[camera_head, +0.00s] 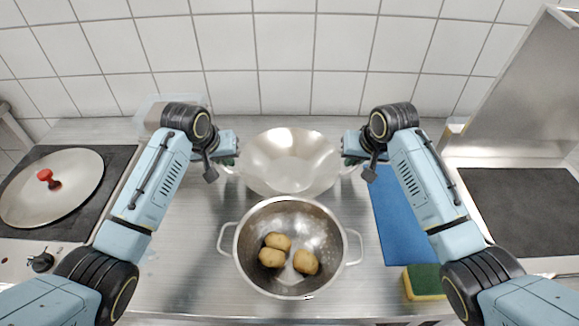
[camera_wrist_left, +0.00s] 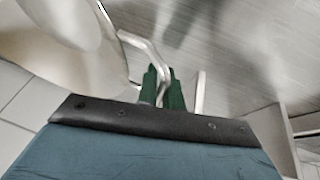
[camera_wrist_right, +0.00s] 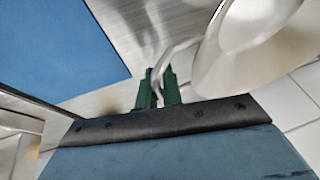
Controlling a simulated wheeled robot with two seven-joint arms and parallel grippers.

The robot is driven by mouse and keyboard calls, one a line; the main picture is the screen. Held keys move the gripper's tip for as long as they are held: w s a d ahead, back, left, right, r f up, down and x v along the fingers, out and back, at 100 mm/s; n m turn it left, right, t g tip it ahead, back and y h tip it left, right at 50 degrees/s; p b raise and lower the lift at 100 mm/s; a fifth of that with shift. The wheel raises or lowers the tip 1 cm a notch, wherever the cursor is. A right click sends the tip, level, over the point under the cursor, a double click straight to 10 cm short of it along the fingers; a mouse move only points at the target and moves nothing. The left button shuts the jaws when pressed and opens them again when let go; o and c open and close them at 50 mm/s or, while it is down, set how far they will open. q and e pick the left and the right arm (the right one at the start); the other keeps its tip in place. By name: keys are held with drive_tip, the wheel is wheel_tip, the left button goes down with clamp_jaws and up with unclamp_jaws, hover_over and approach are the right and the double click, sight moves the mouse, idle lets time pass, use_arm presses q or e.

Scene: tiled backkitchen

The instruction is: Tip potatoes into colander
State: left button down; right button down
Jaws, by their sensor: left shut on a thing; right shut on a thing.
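Three potatoes (camera_head: 306,262) lie in the metal colander (camera_head: 335,232), which stands on the steel counter near its front with a loop handle on each side. Behind it is a wide pale metal bowl (camera_head: 290,160), which looks empty inside. My left gripper (camera_head: 232,160) is at the bowl's left side; the left wrist view shows its green fingers (camera_wrist_left: 163,88) shut on the bowl's handle. My right gripper (camera_head: 350,160) is at the bowl's right side; the right wrist view shows its fingers (camera_wrist_right: 158,88) shut on the other handle. Whether the bowl touches the counter I cannot tell.
A blue mat (camera_head: 392,215) and a green and yellow sponge (camera_head: 424,282) lie right of the colander. A clear container (camera_head: 160,108) stands behind my left arm. A tiled wall closes the back.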

use_arm(q)
drive_tip(key=c, duration=1.5)
unclamp_jaws()
drive_tip(key=shift+d+r, duration=0.1)
use_arm(e)
drive_tip(key=shift+a+r, duration=0.1)
